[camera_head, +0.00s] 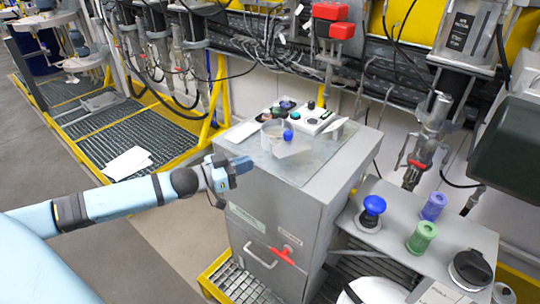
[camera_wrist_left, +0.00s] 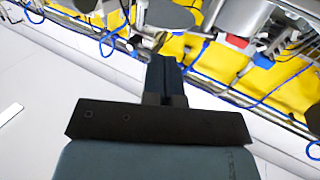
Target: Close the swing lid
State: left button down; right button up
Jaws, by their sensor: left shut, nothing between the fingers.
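A grey metal cabinet (camera_head: 265,215) stands in the middle of the head view. On its top a short round grey opening or collar (camera_head: 274,132) shows, with a blue ball knob (camera_head: 288,135) at its right side. A flat grey plate (camera_head: 292,149) by the knob looks like the swing lid, lying to the side of the round opening; its exact tilt is too small to tell. My left gripper (camera_head: 243,164) is at the left edge of the cabinet top, apart from the knob. Its fingers (camera_wrist_left: 163,76) are shut and empty in the left wrist view. My right gripper is out of view.
A control panel with buttons (camera_head: 314,118) sits behind the round opening. A red handle (camera_head: 283,256) projects from the cabinet front. A side shelf (camera_head: 455,235) holds a blue knob (camera_head: 372,210), a green spool (camera_head: 421,237) and a purple spool (camera_head: 433,206). Open floor lies left of the cabinet.

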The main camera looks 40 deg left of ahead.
pick_arm(q)
jog(key=p, duration=0.1)
send_near(289, 141)
jog(key=w+d+f, duration=0.1)
jog(key=d, duration=0.2)
jog(key=shift+w+d, duration=0.15)
jog(key=shift+d, duration=0.1)
